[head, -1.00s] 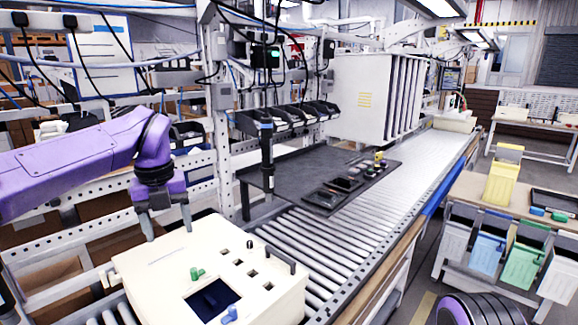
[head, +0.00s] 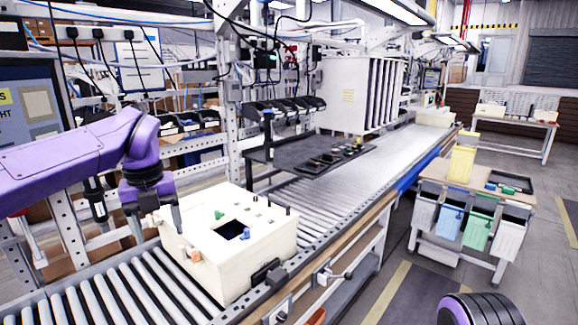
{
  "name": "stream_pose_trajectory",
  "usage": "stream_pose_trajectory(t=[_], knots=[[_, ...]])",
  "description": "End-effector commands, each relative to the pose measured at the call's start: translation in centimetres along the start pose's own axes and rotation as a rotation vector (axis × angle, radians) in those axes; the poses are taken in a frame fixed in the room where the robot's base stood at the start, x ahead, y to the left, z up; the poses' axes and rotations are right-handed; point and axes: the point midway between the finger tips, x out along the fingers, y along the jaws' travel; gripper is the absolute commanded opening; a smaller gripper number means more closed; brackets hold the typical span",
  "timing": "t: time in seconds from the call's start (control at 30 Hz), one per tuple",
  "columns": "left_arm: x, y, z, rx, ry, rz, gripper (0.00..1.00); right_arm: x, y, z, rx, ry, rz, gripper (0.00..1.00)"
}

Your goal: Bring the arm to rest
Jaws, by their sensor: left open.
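My left arm, purple, comes in from the left. Its gripper (head: 165,218) points down, open and with nothing seen between the fingers. It is at the left end of a cream box (head: 262,258) on the roller conveyor, and the right finger overlaps the box in the picture; I cannot tell whether they touch. A dark upright tool with a blue band, which looks like the screwdriver (head: 267,130), stands or hangs behind the box by the dark shelf, apart from the gripper. My right gripper is out of view; a purple part of me shows at the bottom right.
The roller conveyor (head: 110,290) runs from the lower left to the back right. A dark shelf (head: 290,152) with small parts stands over it. A perforated metal frame and cables rise behind my left arm. A bin cart (head: 455,190) stands right; bare floor shows around it.

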Motion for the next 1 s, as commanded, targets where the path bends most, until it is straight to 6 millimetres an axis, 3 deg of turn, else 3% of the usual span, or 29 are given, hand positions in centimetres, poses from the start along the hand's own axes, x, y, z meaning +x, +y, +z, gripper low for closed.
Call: stream_pose_trajectory(t=[0.17, 0.3, 0.37, 0.53, 0.67, 0.77, 0.87, 1.0], knots=[[0.6, 0.3, 2.2, 0.116, -0.138, 0.068, 0.69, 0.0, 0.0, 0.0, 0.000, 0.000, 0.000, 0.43], [2.3, 0.9, 3.8, 0.241, -0.256, 0.202, 0.69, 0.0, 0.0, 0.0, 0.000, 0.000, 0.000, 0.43], [3.4, 1.3, 4.4, 0.311, -0.308, 0.280, 0.69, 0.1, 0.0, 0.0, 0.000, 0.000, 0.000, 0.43], [8.8, 2.2, 5.8, 0.588, -0.425, 0.548, 0.69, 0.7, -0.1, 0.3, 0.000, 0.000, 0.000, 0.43], [14.7, 2.6, 5.7, 0.870, -0.467, 0.754, 0.69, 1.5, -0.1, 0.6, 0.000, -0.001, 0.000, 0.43], [20.6, 2.6, 4.5, 1.157, -0.471, 0.902, 0.69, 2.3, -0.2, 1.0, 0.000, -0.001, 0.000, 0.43], [27.6, 2.8, 1.8, 1.496, -0.443, 1.012, 0.69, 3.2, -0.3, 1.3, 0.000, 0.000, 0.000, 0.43], [36.6, 4.1, -4.0, 1.941, -0.368, 1.054, 0.69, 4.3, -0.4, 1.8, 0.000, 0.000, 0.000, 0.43]])
